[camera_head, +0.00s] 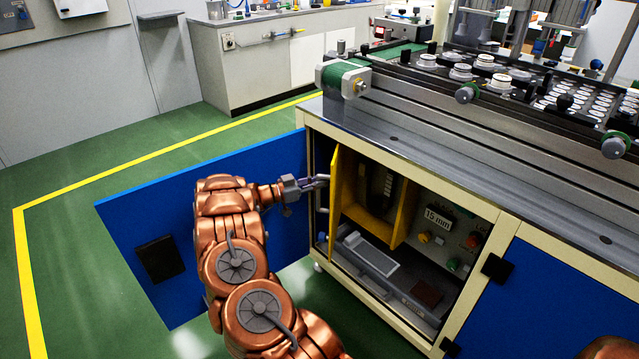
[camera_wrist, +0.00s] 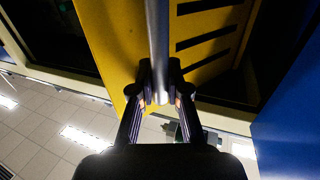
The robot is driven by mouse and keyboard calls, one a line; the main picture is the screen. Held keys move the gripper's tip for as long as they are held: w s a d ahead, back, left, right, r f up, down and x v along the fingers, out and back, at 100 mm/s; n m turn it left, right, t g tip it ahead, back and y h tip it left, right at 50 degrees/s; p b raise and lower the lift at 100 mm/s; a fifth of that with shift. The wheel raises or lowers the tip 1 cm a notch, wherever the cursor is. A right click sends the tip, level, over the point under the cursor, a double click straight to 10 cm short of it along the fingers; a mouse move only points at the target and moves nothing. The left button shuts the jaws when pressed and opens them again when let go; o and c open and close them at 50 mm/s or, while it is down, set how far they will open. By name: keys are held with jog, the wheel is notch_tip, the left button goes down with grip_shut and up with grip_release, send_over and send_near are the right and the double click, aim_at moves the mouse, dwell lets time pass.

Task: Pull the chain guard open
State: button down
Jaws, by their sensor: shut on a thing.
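The chain guard (camera_head: 336,190) is a yellow panel inside the open cabinet, at its left side. It stands edge-on to the head camera, turned out toward the cabinet front, with dark open space to its right. In the wrist view the yellow guard (camera_wrist: 115,40) shows close up, with a grey bar handle (camera_wrist: 158,35) in front of it. My gripper (camera_head: 318,182) is at the guard's left face. In the wrist view my gripper (camera_wrist: 160,95) has its two fingers shut on the handle, one on each side.
A blue cabinet door (camera_head: 130,225) stands open at the left, behind my arm. Inside the cabinet are another yellow panel (camera_head: 404,212), a grey unit (camera_head: 370,255) and a control panel labelled 15 mm (camera_head: 437,217). A worktop (camera_head: 450,180) overhangs above. Green floor lies clear at the left.

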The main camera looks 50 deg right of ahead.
jog(key=c, duration=1.1)
grip_release()
jog(key=shift+c, duration=0.2)
jog(key=shift+w+a, duration=0.1)
jog(key=v, duration=1.2)
